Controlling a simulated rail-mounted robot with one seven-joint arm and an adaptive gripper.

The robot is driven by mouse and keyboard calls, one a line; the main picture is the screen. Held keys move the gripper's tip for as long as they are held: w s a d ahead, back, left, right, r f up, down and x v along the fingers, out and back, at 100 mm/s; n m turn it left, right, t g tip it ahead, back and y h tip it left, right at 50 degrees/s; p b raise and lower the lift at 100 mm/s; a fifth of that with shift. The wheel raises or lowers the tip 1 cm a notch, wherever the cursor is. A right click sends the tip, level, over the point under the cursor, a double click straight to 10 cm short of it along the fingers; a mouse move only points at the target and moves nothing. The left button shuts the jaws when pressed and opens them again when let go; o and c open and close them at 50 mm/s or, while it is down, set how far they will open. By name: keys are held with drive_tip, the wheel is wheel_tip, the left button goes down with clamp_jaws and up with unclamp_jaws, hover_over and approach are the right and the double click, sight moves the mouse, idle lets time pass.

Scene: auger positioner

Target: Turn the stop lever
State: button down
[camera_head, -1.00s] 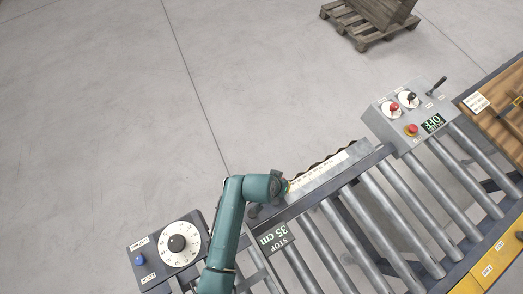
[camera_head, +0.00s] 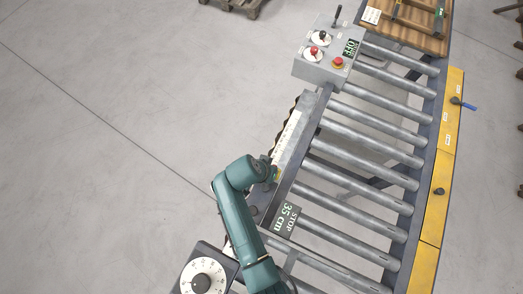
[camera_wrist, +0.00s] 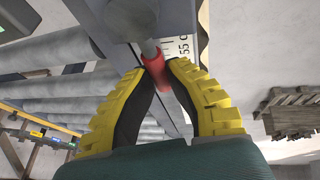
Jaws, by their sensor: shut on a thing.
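The stop lever shows in the wrist view as a grey rod with a red grip (camera_wrist: 158,66), beside a ruler strip (camera_wrist: 181,55). My gripper (camera_wrist: 156,62) has its yellow-backed fingers closed on the red grip at their tips. In the head view my gripper (camera_head: 273,172) is at the lower end of the long scale (camera_head: 288,137) along the conveyor's left rail. The lever is hidden there behind my arm.
A grey control box (camera_head: 326,55) with knobs, a red button and an OFF display stands at the conveyor's far end. A white dial (camera_head: 203,278) is near my arm. Rollers (camera_head: 355,180) lie to the right, then a yellow side rail (camera_head: 441,195). Open floor lies left.

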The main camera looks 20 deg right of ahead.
drive_tip(key=shift+s+f, duration=0.25)
drive_tip(key=c, duration=1)
unclamp_jaws()
drive_tip(key=shift+r, duration=0.15)
drive_tip(key=shift+w, duration=0.1)
drive_tip(key=shift+a+r, duration=0.15)
drive_tip(key=shift+r, duration=0.25)
drive_tip(key=v, duration=1.1)
